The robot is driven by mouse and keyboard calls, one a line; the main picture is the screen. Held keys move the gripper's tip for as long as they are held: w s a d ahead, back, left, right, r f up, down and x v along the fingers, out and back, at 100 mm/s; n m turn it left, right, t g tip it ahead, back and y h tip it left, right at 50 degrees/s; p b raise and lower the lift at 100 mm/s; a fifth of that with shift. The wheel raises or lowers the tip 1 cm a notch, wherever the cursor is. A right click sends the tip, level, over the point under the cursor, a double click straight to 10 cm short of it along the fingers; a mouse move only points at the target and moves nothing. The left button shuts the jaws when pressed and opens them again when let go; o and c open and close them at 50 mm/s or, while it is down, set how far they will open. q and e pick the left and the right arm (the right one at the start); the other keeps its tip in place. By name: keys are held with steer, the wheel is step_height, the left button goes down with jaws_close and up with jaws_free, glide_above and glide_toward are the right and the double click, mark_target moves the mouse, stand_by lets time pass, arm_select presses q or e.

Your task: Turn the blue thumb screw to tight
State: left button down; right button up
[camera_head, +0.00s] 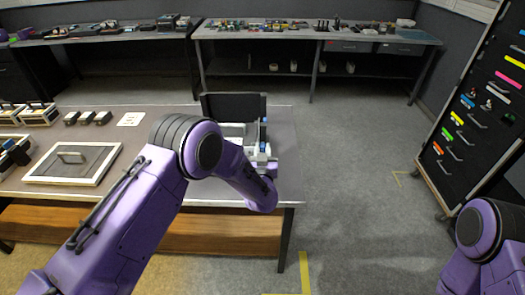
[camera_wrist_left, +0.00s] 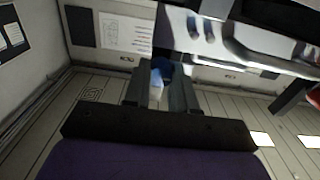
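In the left wrist view, the blue thumb screw (camera_wrist_left: 163,65) shows between the fingertips of my left gripper (camera_wrist_left: 162,80). The two dark fingers stand close on either side of it, and the blue fills the narrow gap; they look shut on it. A pale part shows just below the blue. How far the screw is turned does not show. In the head view, my left arm reaches to a white device with blue parts (camera_head: 263,148) at the table's right end. The arm hides most of the gripper and the screw there. My right gripper is out of view.
A dark upright panel (camera_head: 233,107) stands behind the device. A framed plate with a handle (camera_head: 75,180) and small boxes lie on the left of the table (camera_head: 170,120). A black drawer cabinet (camera_head: 462,130) stands at right. The floor between is clear.

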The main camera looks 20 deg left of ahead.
arm_select(q)
steer(key=shift+n, duration=0.3)
steer(key=n+b, duration=0.2)
steer(key=shift+f+n, duration=0.2)
steer(key=shift+n, duration=0.1)
steer(key=n+b, duration=0.4)
steer(key=n, duration=0.2)
steer(key=shift+a+b, duration=0.15)
steer(key=shift+b, duration=0.2)
steer(key=n+b, duration=0.4)
steer(key=n, duration=0.1)
steer(key=shift+f+n, duration=0.15)
steer(key=shift+n, duration=0.15)
steer(key=shift+n+b, duration=1.25)
steer(key=shift+n, duration=0.35)
steer(key=c, duration=0.9)
jaws_free()
steer(key=shift+r, duration=0.2)
steer(key=shift+s, duration=0.15)
